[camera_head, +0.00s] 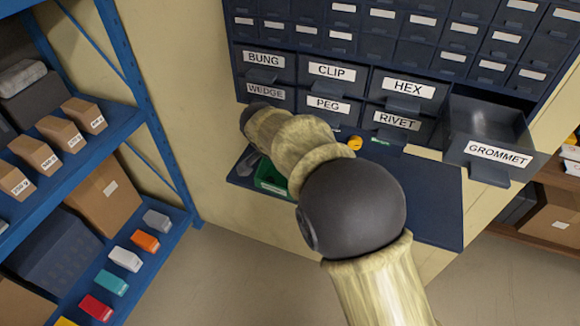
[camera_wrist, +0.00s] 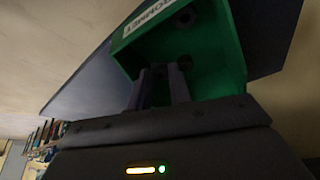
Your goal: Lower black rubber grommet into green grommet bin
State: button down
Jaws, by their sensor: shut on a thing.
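The green grommet bin (camera_wrist: 222,45) fills the top of the wrist view, with a white label on its side. In the head view the bin (camera_head: 270,178) shows as a green piece on the dark blue shelf, mostly hidden by my arm. My gripper (camera_wrist: 162,72) reaches into the bin's opening, its fingers close together on something dark. The black rubber grommet between them is too dark to make out clearly. A dark round shape (camera_wrist: 187,18) shows inside the bin beyond the fingertips. In the head view my arm hides the fingers.
The drawer labelled GROMMET (camera_head: 490,130) stands pulled open on the right of the cabinet. A small yellow round thing (camera_head: 355,142) lies at the back of the dark blue shelf (camera_head: 435,205). A blue rack (camera_head: 150,115) with boxes stands left.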

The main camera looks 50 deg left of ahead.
jog(key=shift+f, duration=0.35)
dwell(0.3)
jog(key=c, duration=1.2)
grip_release()
jog(key=shift+r, duration=0.1)
jog(key=b+v, duration=0.1)
jog(key=v, duration=1.6)
jog(key=shift+s, duration=0.1)
